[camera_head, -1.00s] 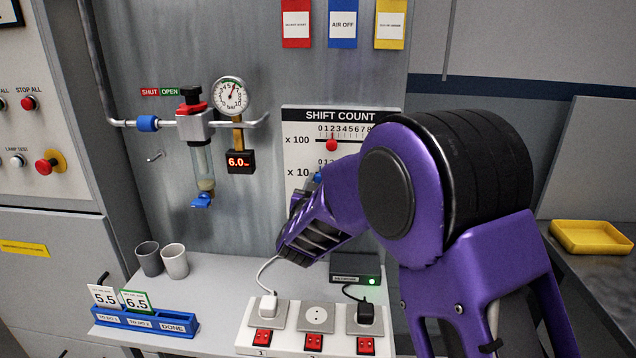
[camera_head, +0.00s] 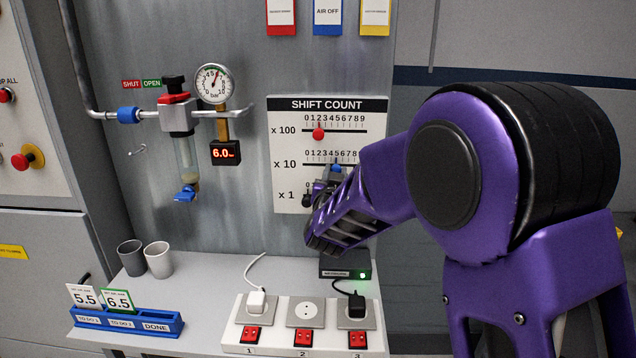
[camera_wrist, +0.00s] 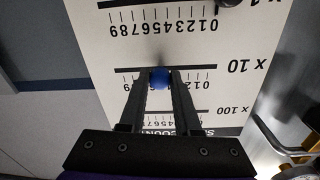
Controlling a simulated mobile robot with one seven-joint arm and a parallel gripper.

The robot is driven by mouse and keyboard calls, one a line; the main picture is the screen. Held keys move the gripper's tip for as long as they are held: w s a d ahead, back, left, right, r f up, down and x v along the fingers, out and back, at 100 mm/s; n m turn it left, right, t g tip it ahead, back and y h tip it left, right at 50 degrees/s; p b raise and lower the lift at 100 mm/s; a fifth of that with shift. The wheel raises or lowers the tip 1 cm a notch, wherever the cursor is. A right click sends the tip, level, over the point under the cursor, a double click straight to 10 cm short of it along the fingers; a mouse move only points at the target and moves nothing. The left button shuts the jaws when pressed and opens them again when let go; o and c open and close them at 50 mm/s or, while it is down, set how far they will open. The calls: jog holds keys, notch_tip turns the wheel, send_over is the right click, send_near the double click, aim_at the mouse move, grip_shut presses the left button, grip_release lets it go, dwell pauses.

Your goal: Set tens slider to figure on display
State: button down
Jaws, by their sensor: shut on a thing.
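The white SHIFT COUNT board (camera_head: 290,186) on the wall has three slider rows, x 100, x 10 and x 1. The blue knob (camera_head: 336,168) is on the x 10 row, near the middle figures; its exact figure is unclear. My gripper (camera_head: 331,181) is shut on it; the wrist view, upside down, shows the blue knob (camera_wrist: 160,78) between the fingertips (camera_wrist: 160,80). The red knob (camera_head: 318,133) is on the x 100 row near the low figures. My gripper hides much of the x 1 row. A red-lit display (camera_head: 225,152) under the gauge reads 6.0.
The shelf below holds two cups (camera_head: 158,260), a blue card rack (camera_head: 125,320), a socket strip (camera_head: 270,338) with plugs, and a black box (camera_head: 342,267) with a green light. The gauge (camera_head: 214,84) and valve piping are left of the board.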

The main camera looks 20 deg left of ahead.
jog(key=shift+d, duration=0.15)
jog(key=c, duration=0.6)
grip_release()
jog(key=s+d, duration=0.3)
jog(key=s, duration=1.4)
jog(key=shift+d, duration=0.15)
